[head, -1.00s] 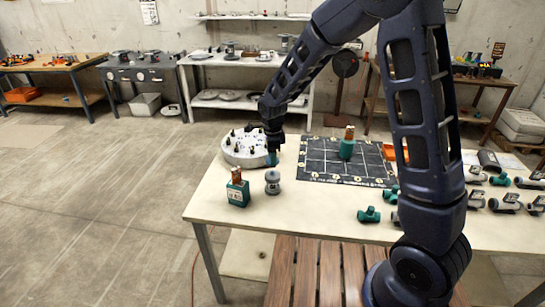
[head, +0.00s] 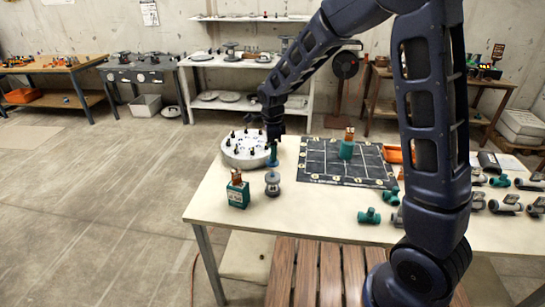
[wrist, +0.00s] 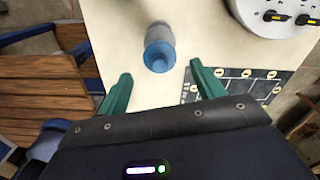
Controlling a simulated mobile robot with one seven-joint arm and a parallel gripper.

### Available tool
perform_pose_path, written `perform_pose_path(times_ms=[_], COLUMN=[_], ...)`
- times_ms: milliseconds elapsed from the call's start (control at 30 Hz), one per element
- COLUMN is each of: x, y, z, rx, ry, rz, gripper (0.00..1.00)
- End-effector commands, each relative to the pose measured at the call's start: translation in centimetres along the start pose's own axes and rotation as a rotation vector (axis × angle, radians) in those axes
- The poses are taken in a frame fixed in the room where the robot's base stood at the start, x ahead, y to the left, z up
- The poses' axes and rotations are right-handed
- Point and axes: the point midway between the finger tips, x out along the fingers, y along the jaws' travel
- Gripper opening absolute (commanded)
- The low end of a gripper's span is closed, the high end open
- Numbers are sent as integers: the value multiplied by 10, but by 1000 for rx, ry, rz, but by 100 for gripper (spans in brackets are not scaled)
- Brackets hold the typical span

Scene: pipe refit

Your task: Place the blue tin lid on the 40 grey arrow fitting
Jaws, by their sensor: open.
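A grey fitting (head: 272,189) stands upright on the pale table, near its left side. In the wrist view it is a pale grey cylinder (wrist: 160,36) with a round blue piece, seemingly the blue tin lid (wrist: 159,58), at the end facing the camera. I cannot tell how well the lid sits, and no 40 or arrow mark can be read. My gripper (head: 272,156) is open, behind and above the fitting in the head view. Its green fingers (wrist: 161,69) are spread apart and empty in the wrist view, with the blue piece between their tips in the picture.
A round grey turntable (head: 235,161) with small dark pieces stands close left of my gripper. A green-and-copper block (head: 237,192) stands left of the fitting. A dark gridded mat (head: 330,173) holds another such block (head: 347,149). Several pipe fittings lie at right. The front left tabletop is clear.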

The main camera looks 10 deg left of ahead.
Motion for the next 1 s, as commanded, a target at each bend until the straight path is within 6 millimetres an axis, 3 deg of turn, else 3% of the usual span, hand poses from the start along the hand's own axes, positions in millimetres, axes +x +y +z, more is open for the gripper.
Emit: perform_pose_path(times_ms=[200,400,767,867,1000], x=[-43,-67,-78,-84,-108], y=[0,0,0,1,6], z=[0,0,-2,-13,-53], rx=[0,0,-3,-24,-110], ry=[-2,0,0,-5,-17], rz=[-3,-1,-1,-8,-36], gripper=[67,67,67,67,67])
